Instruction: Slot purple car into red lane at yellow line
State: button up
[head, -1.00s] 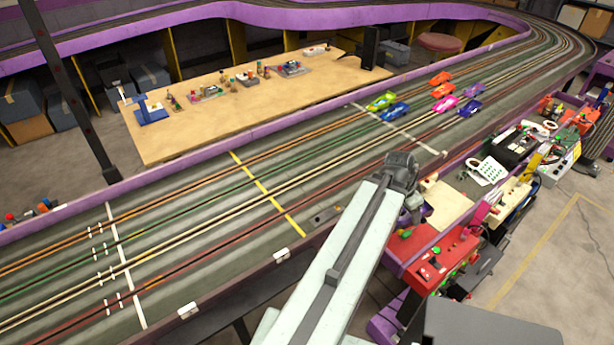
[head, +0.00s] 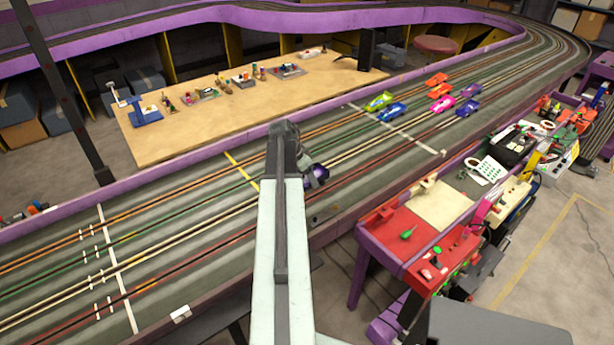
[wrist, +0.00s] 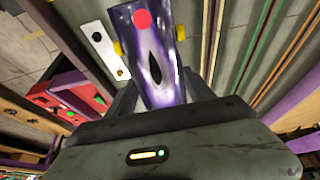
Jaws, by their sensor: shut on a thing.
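The purple car (head: 317,174) is in my gripper (head: 303,168), seen just right of the arm's end in the head view and partly hidden by it. In the wrist view the purple car (wrist: 152,60) fills the upper middle, with a red disc, a dark canopy and yellow wheels. My gripper (wrist: 160,98) is shut on it, over the near part of the track. The red lane (head: 198,262) is the nearest lane in the head view. The yellow line (head: 243,170) crosses the track; its near part is hidden behind my arm. I cannot tell whether the car touches the track.
Several cars, including a pink one (head: 443,105) and a blue one (head: 392,112), stand farther along the track. A red control box (head: 432,255) and bench clutter lie at the right. A wooden table (head: 255,100) stands behind the track. White lines cross the track on both sides.

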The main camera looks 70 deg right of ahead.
jog(key=shift+a+f, duration=0.1)
jog(key=shift+f, duration=0.05)
jog(key=b, duration=0.6)
send_over(306, 202)
jog(key=f, duration=0.5)
jog(key=shift+w+d+f, duration=0.15)
jog(key=shift+d+f, duration=0.15)
jog(key=shift+d, duration=0.1)
jog(key=shift+f, duration=0.15)
dwell(0.5)
jog(key=shift+f+b, duration=0.35)
jog(key=shift+b, duration=0.1)
jog(key=shift+f+b, duration=0.6)
jog(key=o, duration=1.6)
jog(key=shift+o, duration=0.2)
